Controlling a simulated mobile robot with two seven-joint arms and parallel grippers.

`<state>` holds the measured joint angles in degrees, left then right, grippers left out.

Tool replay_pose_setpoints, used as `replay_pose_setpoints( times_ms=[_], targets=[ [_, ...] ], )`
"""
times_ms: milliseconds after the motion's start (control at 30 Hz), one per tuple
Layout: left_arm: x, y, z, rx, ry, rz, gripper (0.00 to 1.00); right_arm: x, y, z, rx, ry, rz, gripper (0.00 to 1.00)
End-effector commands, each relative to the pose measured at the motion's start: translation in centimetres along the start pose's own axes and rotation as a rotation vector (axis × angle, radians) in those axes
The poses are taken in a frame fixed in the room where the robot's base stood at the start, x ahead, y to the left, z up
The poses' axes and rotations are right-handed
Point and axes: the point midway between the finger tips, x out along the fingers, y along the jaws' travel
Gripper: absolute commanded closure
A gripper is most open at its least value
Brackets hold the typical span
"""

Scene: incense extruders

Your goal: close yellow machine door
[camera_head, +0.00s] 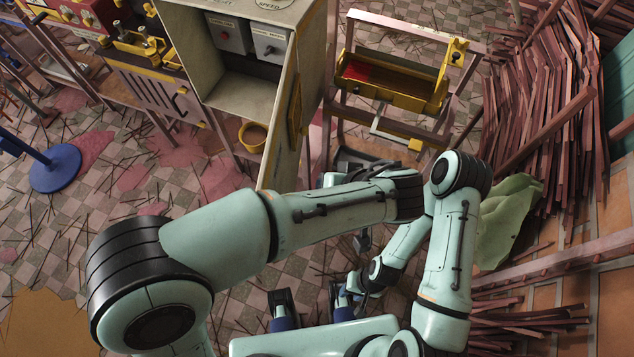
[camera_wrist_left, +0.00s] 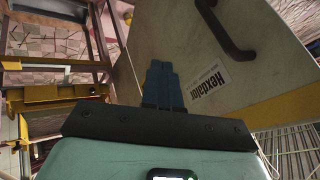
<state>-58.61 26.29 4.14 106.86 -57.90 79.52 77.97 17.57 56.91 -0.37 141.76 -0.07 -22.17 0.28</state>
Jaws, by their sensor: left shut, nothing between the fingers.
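The machine door (camera_head: 279,135) is a beige panel with yellowish edging. It stands swung open from the beige cabinet (camera_head: 243,95), whose inside shows.
A yellow and red machine on a frame (camera_head: 390,82) stands right of the door. A pile of brown sticks (camera_head: 540,110) fills the right side. A blue post base (camera_head: 55,168) stands on the left. Thin sticks litter the tiled floor, otherwise open at the left.

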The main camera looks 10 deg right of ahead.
Motion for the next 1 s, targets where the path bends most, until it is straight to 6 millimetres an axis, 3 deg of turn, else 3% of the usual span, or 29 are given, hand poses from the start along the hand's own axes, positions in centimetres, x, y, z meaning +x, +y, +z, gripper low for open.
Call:
replay_pose_setpoints(
  times_ms=[367, 600, 1000],
  targets=[
    [8.2, 0.0, 0.1, 0.005, -0.004, -0.002, 1.0, 0.2, 0.1, -0.1, 0.002, 0.0, 0.001, 0.62],
    [9.4, -2.9, 0.0, 0.001, -0.001, 0.002, 1.0, -0.3, -0.1, -0.1, 0.001, 0.002, 0.0, 0.62],
    [9.8, -3.5, 0.0, 0.003, 0.0, 0.002, 1.0, -0.3, -0.1, -0.1, 0.002, 0.002, 0.0, 0.62]
  ],
)
